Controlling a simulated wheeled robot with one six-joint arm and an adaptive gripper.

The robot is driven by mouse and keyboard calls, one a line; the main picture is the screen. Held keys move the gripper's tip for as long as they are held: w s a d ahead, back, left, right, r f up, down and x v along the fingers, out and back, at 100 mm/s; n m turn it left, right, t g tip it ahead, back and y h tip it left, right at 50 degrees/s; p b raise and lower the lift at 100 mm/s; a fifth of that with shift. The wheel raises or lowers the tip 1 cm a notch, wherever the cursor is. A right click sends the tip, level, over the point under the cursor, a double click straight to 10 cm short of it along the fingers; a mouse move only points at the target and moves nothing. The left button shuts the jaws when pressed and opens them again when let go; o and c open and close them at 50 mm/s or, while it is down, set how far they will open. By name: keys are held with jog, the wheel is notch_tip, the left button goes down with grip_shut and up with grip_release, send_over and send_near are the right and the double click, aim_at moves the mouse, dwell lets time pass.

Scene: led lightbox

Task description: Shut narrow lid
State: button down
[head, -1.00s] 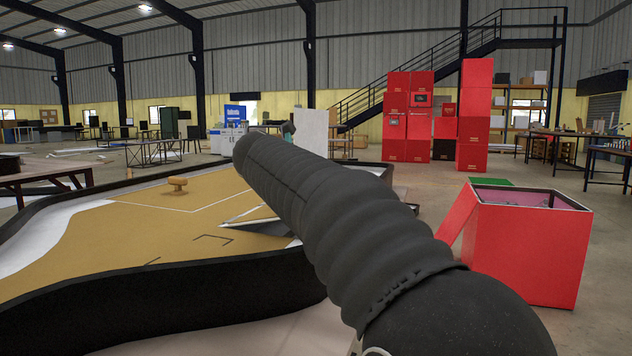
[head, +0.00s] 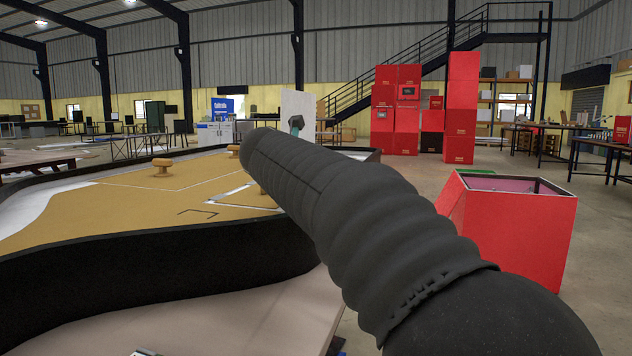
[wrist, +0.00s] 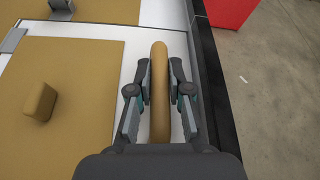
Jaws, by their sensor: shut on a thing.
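In the wrist view my gripper (wrist: 160,88) is shut on a long, round-edged tan bar (wrist: 161,55). I cannot tell whether this bar is the narrow lid's handle or its edge. A white strip (wrist: 135,42) lies beside it. To its left is a wide flat tan panel (wrist: 75,65) with a tan knob (wrist: 40,102). In the head view the lightbox top (head: 120,210) shows tan panels, and a white-edged piece (head: 245,194) lies about level with it, partly behind my arm.
A raised black rim (head: 150,265) runs around the lightbox. A red open-topped box (head: 510,235) stands to the right on the floor. Grey metal pieces (wrist: 13,40) sit at the panel's far edge. Stacked red boxes (head: 405,105) stand far back.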

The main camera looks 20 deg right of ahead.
jog(key=shift+f, duration=0.3)
jog(key=c, duration=1.1)
grip_release()
jog(key=shift+r, duration=0.1)
jog(key=shift+s, duration=0.1)
jog(key=shift+s+a+r, duration=0.2)
jog(key=v, duration=0.9)
jog(key=shift+s+a+r, duration=0.1)
jog(key=shift+s+a, duration=0.15)
jog(key=shift+a, duration=0.05)
jog(key=shift+s+a+r, duration=0.25)
jog(key=shift+s+a, duration=0.1)
jog(key=shift+s, duration=0.15)
